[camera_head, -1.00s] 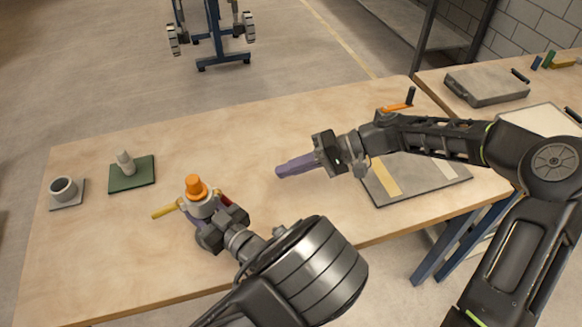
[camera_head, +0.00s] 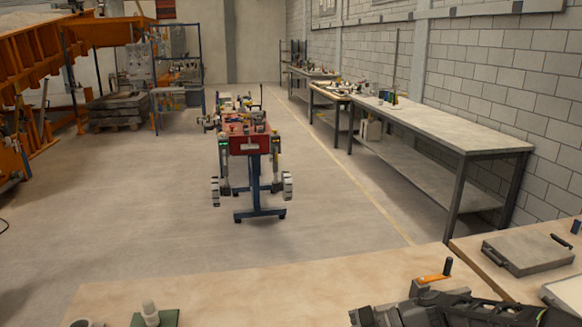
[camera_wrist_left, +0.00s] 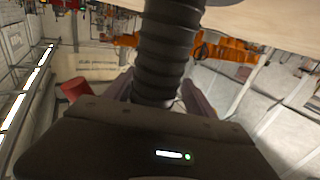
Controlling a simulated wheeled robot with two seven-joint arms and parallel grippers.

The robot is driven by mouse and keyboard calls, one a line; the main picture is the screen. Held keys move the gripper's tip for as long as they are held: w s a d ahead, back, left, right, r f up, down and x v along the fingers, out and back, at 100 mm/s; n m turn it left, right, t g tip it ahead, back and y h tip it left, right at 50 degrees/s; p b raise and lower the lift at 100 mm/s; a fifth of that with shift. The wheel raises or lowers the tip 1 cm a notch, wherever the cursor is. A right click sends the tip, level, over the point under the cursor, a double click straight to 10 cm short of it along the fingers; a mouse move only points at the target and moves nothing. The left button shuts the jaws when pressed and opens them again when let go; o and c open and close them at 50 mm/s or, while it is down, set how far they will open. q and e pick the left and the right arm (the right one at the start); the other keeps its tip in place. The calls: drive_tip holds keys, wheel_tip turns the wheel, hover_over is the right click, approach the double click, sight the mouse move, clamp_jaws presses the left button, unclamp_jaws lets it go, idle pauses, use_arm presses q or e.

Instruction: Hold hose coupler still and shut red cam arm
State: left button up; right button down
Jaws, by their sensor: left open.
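In the left wrist view my left gripper (camera_wrist_left: 157,95) is open, with purple fingers on both sides of a dark ribbed hose-like cylinder (camera_wrist_left: 167,50). Whether the fingers touch it cannot be told. A red piece (camera_wrist_left: 73,89), likely the red cam arm, shows left of the fingers; how far it is shut is unclear. The coupler's body is not clearly visible. In the head view the coupler and both grippers are below the picture; only part of my right arm shows at the bottom right.
The worktable's (camera_head: 270,290) far edge crosses the bottom of the head view. A green plate (camera_head: 170,319) with a pale peg (camera_head: 149,313) stands there. An orange piece (camera_head: 433,278) lies near my right arm. A grey case (camera_head: 530,252) is on the right table. A red cart (camera_head: 249,145) stands beyond.

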use_arm(q)
drive_tip(key=v, duration=1.2)
